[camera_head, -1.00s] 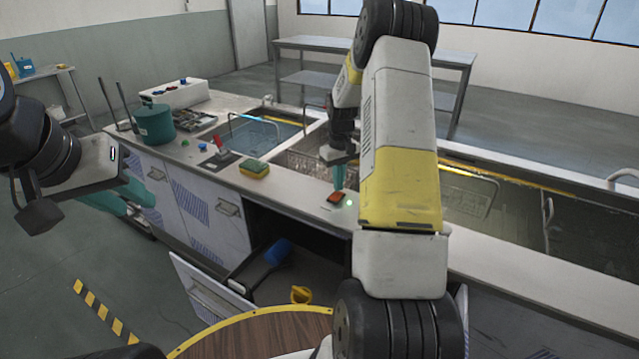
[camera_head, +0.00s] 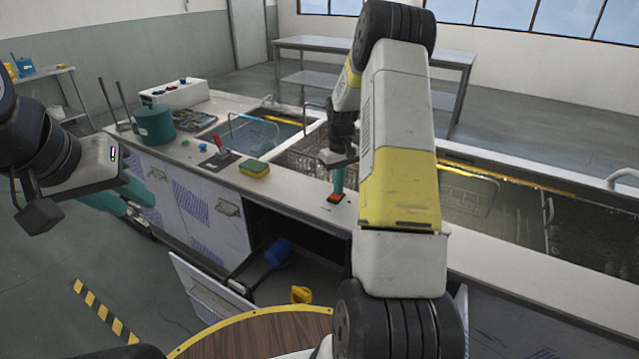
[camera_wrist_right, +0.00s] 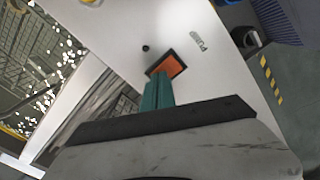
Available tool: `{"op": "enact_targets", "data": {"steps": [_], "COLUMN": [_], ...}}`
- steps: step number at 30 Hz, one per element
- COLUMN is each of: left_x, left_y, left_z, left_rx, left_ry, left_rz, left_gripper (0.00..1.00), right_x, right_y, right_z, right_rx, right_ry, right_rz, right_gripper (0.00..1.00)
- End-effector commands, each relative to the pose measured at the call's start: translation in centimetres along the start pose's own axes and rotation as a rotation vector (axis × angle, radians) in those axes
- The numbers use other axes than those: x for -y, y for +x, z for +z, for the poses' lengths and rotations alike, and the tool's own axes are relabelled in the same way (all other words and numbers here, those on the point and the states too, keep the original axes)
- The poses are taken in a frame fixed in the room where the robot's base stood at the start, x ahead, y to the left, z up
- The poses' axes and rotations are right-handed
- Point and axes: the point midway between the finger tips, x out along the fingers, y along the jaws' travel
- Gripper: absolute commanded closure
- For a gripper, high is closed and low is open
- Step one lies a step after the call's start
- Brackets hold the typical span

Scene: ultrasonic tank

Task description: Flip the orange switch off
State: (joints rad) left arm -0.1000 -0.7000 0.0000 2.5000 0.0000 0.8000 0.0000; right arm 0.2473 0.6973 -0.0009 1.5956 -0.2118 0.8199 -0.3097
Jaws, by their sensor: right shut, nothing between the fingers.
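The orange switch (camera_head: 335,198) sits in a black frame on the counter's front ledge. In the right wrist view the switch (camera_wrist_right: 171,66) lies just beyond my fingertips, beside a label that seems to read PUMP. A small round indicator (camera_wrist_right: 145,48) beside it looks dark. My right gripper (camera_head: 338,188) points down with its teal fingers together and empty. Its tips are at the switch and overlap its edge; I cannot tell if they press it. The fingers also show in the right wrist view (camera_wrist_right: 160,82). My left gripper (camera_head: 126,199) hangs at the left, its teal fingers apart and empty.
A yellow-green sponge (camera_head: 254,169), a red-handled switch (camera_head: 219,146) and a teal pot (camera_head: 155,124) stand on the counter left of the orange switch. A wire basket (camera_head: 308,160) is in the tank behind. An open cabinet with a blue item (camera_head: 278,252) is below.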

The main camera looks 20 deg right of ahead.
Motion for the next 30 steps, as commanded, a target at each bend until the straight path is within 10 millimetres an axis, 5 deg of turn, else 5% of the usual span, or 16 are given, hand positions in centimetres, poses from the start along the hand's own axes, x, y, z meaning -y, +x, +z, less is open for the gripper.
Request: {"op": "enact_targets", "data": {"steps": [30], "left_x": [0.0], "left_y": [0.0], "left_z": [0.0], "left_rx": [0.0], "left_ry": [0.0], "left_rz": [0.0], "left_gripper": [0.68], "right_x": [0.0], "right_y": [-6.8], "right_z": [0.0], "right_rx": [0.001], "right_ry": [-0.001], "right_rz": [0.0], "right_gripper": [1.0]}}
